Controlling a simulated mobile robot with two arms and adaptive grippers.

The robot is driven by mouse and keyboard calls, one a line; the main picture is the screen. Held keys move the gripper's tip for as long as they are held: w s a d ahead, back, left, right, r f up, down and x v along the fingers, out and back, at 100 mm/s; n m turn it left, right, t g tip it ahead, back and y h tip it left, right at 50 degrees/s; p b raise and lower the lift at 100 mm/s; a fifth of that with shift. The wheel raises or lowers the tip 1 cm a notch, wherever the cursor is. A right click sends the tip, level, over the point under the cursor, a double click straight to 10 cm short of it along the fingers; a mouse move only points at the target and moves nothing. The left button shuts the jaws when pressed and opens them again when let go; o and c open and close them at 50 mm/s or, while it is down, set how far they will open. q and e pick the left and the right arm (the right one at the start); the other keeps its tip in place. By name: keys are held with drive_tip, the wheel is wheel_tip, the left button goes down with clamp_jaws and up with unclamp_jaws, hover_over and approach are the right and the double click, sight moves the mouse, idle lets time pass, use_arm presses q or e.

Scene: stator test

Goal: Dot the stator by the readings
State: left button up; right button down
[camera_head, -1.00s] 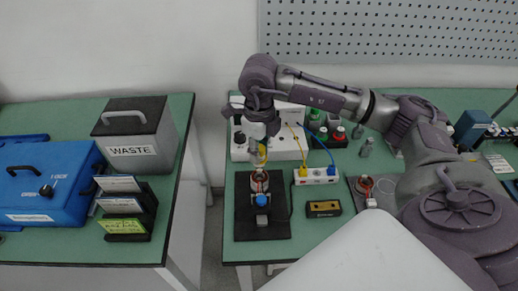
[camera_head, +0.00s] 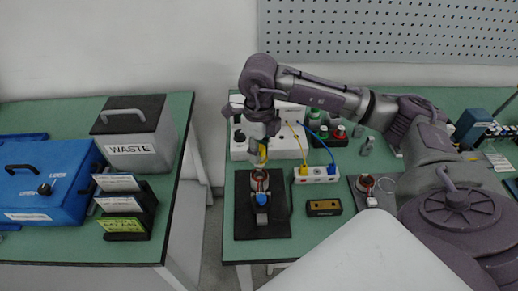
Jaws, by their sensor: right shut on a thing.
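A stator (camera_head: 260,184) with copper windings sits on a black base plate (camera_head: 247,224) near the left edge of the right bench. My right gripper (camera_head: 260,160) points down just above the stator and is shut on a small yellow thing (camera_head: 263,152), mostly hidden by the fingers. I cannot tell whether it touches the stator. A second stator (camera_head: 366,183) stands on another plate to the right. A white test instrument (camera_head: 288,147) stands behind the gripper, with yellow and blue leads running to a white terminal block (camera_head: 317,174). My left gripper is not in view.
Bottles with green and red caps (camera_head: 338,132) stand behind the block. A yellow-black bar (camera_head: 323,207) lies in front of it. The left bench holds a grey WASTE bin (camera_head: 137,150), a blue box (camera_head: 45,190) and a card rack (camera_head: 146,210). A gap separates the benches.

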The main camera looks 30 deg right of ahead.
drive_tip(key=shift+r+p, duration=1.5)
drive_tip(key=shift+r, duration=1.35)
